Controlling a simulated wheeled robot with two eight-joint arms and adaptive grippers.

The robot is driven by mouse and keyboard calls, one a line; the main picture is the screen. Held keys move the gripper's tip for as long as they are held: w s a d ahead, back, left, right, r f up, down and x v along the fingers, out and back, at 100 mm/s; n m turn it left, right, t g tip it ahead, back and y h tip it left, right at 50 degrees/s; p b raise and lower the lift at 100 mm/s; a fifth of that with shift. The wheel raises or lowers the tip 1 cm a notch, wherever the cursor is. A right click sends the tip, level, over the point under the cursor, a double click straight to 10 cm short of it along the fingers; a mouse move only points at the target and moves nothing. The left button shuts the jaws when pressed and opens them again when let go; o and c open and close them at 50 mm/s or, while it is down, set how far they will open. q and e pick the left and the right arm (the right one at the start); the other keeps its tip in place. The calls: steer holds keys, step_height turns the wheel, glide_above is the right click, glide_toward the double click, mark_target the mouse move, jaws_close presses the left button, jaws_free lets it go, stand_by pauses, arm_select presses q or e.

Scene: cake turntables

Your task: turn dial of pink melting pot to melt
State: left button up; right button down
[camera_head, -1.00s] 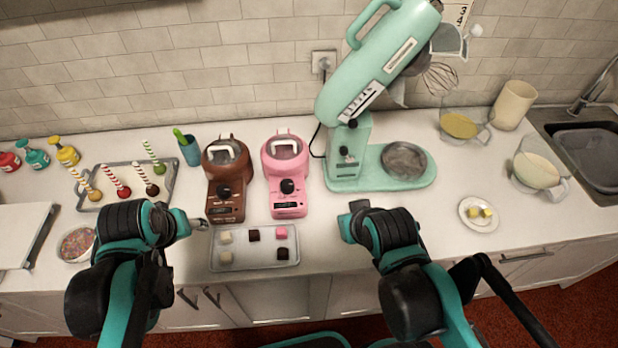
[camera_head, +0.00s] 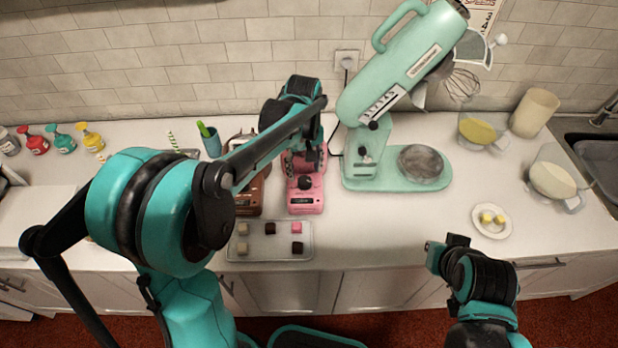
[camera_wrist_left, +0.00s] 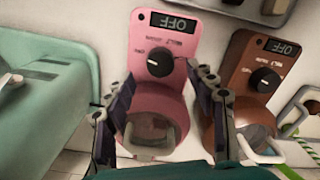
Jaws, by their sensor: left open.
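The pink melting pot (camera_head: 306,202) stands on the counter, partly hidden by my left gripper in the head view. Its black dial (camera_head: 305,183) is on the front slope. In the left wrist view the pink pot (camera_wrist_left: 150,100) appears upside down, with its dial (camera_wrist_left: 159,62) and a display (camera_wrist_left: 173,22) reading OFF. My left gripper (camera_head: 304,164) is over the pot's upper part; in the wrist view its open fingers (camera_wrist_left: 161,75) lie on either side of the dial, apart from it. My right gripper (camera_head: 437,257) is low over the counter's front edge; its fingers are unclear.
A brown melting pot (camera_head: 247,200) stands close left of the pink one, partly behind my left arm. A tray (camera_head: 270,254) with several small cubes lies in front. A mint stand mixer (camera_head: 362,182) stands close right.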

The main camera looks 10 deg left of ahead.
mark_target(305, 180)
arm_select(q)
steer(key=shift+f+b, duration=0.45)
steer(key=shift+f, duration=1.55)
steer(key=c, duration=1.2)
steer(key=shift+o, duration=0.2)
